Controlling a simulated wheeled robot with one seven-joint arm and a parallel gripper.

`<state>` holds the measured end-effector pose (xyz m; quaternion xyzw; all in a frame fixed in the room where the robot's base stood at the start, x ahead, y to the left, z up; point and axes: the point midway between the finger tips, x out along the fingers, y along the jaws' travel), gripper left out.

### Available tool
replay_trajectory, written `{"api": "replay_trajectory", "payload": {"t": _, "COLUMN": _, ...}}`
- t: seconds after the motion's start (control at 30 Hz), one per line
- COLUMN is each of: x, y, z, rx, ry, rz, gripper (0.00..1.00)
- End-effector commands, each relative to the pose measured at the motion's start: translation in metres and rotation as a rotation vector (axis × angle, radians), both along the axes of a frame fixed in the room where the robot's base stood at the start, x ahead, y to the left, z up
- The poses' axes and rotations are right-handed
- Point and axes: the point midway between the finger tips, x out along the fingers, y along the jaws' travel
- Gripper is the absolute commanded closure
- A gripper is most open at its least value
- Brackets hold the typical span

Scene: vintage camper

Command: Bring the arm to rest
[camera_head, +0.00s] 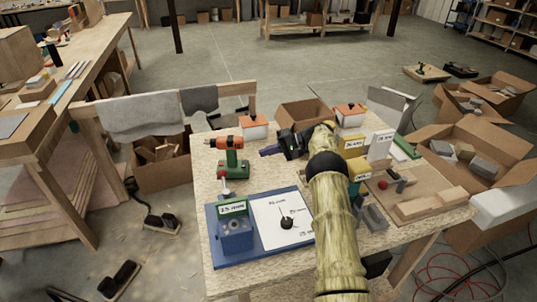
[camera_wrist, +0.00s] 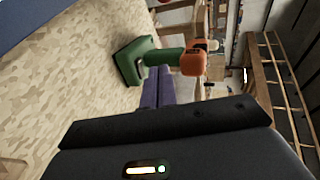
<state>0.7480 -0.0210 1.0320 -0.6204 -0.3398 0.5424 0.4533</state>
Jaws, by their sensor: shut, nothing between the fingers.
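My arm (camera_head: 335,210) reaches from the bottom of the head view over the worktable. My gripper (camera_head: 265,152) is at its far end, pointing left above the table, with its fingers together and nothing between them. In the wrist view the purple fingers of my gripper (camera_wrist: 158,75) also lie closed side by side. A green and orange drill (camera_head: 232,152) stands on the table just left of the fingertips. In the wrist view the drill (camera_wrist: 165,58) is beyond the fingertips; whether they touch cannot be told.
A blue board (camera_head: 218,258) with a labelled blue block (camera_head: 235,236) and a white dial sheet (camera_head: 270,232) lies at the front left. Orange-lidded containers (camera_head: 254,127) stand at the back. A wooden tray (camera_head: 415,190) and grey blocks are right of my arm. Open cardboard boxes (camera_head: 475,140) flank the table.

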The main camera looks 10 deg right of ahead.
Motion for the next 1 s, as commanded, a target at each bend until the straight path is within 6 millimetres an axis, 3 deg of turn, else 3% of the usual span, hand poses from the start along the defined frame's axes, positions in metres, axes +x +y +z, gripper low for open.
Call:
{"api": "replay_trajectory", "payload": {"t": 0.5, "x": 0.001, "y": -0.004, "z": 0.002, "rx": 0.0, "ry": 0.001, "rz": -0.001, "gripper": 1.0}}
{"api": "replay_trajectory", "payload": {"t": 0.63, "x": 0.007, "y": -0.003, "z": 0.011, "rx": 0.006, "ry": -0.045, "rz": -0.025, "gripper": 1.0}}
{"api": "replay_trajectory", "payload": {"t": 0.77, "x": 0.026, "y": -0.001, "z": 0.042, "rx": 0.016, "ry": -0.198, "rz": -0.112, "gripper": 1.0}}
{"api": "replay_trajectory", "payload": {"t": 1.0, "x": 0.063, "y": -0.008, "z": 0.121, "rx": -0.07, "ry": -0.566, "rz": -0.412, "gripper": 1.0}}
